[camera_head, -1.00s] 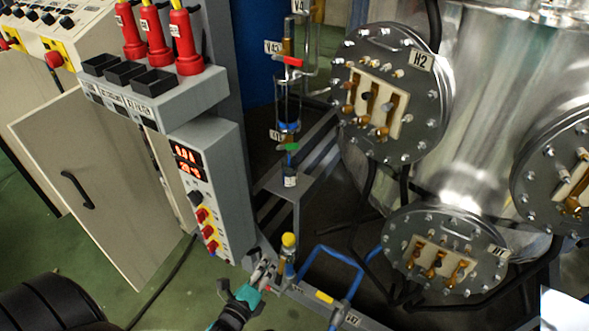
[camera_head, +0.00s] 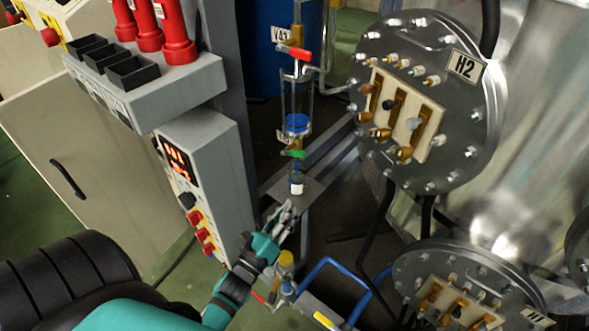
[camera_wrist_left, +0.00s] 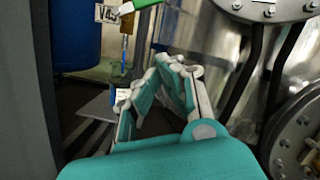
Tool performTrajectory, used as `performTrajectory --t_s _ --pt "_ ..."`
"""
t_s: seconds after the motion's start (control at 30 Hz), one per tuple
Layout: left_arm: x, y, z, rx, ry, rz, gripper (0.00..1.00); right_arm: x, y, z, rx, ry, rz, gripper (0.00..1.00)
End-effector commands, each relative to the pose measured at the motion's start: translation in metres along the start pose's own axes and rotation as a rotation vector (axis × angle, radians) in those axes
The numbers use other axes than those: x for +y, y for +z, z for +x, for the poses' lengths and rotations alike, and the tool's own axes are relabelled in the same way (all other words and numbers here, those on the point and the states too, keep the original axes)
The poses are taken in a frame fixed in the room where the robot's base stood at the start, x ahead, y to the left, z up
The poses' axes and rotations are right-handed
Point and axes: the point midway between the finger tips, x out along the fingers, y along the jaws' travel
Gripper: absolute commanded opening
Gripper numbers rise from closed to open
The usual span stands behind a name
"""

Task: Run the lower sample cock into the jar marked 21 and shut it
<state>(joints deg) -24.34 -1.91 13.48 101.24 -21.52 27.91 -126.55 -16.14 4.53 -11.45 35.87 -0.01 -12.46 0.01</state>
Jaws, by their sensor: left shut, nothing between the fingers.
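The lower cock has a green handle (camera_head: 293,153) lying roughly crosswise to the vertical tube under a glass cylinder (camera_head: 297,100) with blue at its bottom. A small jar (camera_head: 297,184) with a white label stands upright below it on a grey shelf (camera_head: 318,188); the number is too small to read. My left gripper (camera_head: 289,210) is shut and empty, just below and in front of the jar. In the left wrist view the jar (camera_wrist_left: 122,96) is partly hidden behind the fingers, and the green handle (camera_wrist_left: 142,3) shows at the top edge. My right gripper is not in view.
A red-handled cock (camera_head: 300,54) sits above the cylinder. The grey control box (camera_head: 205,180) stands close left. The bolted H2 flange (camera_head: 425,105) is to the right. A yellow-capped fitting (camera_head: 285,262) and blue pipe (camera_head: 340,265) lie near my wrist.

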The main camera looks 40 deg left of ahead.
Motion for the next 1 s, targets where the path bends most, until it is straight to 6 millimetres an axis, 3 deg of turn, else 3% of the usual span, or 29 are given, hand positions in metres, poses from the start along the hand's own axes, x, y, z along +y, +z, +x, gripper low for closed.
performTrajectory --t_s 0.23,0.43,0.5,0.7,1.0 --pt "-0.002 0.003 0.052 -0.003 -0.004 -0.001 0.0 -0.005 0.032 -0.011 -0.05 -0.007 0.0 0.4" --pt "-0.001 0.002 0.093 -0.001 -0.002 -0.001 0.0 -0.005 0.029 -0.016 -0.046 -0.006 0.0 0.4" --pt "-0.002 0.019 0.093 0.0 -0.002 0.002 0.0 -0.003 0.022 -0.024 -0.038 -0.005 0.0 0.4" --pt "-0.001 0.036 0.097 0.001 0.0 0.001 0.0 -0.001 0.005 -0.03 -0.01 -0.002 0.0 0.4" --pt "0.0 0.039 0.097 0.001 0.001 -0.002 0.0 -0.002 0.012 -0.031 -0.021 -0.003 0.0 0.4"
